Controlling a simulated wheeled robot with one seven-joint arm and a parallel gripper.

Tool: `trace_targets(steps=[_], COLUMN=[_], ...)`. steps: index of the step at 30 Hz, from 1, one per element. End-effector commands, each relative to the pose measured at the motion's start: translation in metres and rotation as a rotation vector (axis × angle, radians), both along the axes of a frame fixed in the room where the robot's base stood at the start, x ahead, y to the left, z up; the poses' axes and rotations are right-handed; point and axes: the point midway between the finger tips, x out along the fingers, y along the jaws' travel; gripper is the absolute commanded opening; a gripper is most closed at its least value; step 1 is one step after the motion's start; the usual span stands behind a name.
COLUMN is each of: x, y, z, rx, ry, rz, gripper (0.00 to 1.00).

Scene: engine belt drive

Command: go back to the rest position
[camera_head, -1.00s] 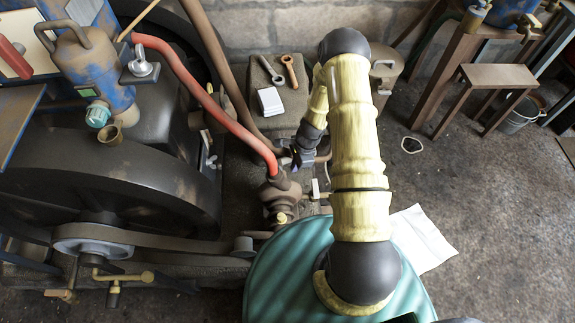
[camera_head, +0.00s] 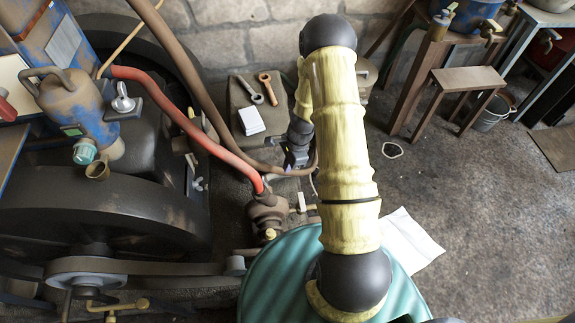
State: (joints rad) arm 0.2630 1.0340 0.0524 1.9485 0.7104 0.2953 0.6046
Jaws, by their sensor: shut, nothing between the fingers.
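My gripper (camera_head: 294,162) is small and dark in the head view, at the end of my yellow-sleeved arm. It is shut and empty, just above and right of the red hose's lower end. The black elbow of my arm is at the top of the picture, and my forearm hangs down behind the upper arm, partly hidden by it. The engine's drive belt (camera_head: 165,268) runs from a grey pulley (camera_head: 85,270) at lower left to a small roller (camera_head: 235,266). My fingertips are too small to see clearly.
The red hose (camera_head: 190,128) and a brown pipe (camera_head: 195,75) pass left of my gripper. A block (camera_head: 240,93) behind carries two wrenches (camera_head: 268,88) and white cards (camera_head: 250,121). A wooden stool (camera_head: 465,80) stands at upper right. The floor at right is mostly clear, with a white paper (camera_head: 408,240).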

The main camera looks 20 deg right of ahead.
Motion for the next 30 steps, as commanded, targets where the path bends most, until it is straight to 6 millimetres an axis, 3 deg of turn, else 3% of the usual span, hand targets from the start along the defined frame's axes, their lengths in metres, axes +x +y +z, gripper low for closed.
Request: trace_targets(steps=[11,16,22,30], x=[0.0,0.0,-0.004,-0.03], y=[0.0,0.002,0.011,0.027], z=[0.0,0.015,0.072,0.155], rx=[0.0,-0.009,-0.05,-0.127], ry=[0.0,-0.02,-0.095,-0.202], rz=[0.001,0.056,0.279,0.657], gripper=[0.0,0.0,0.0,0.0])
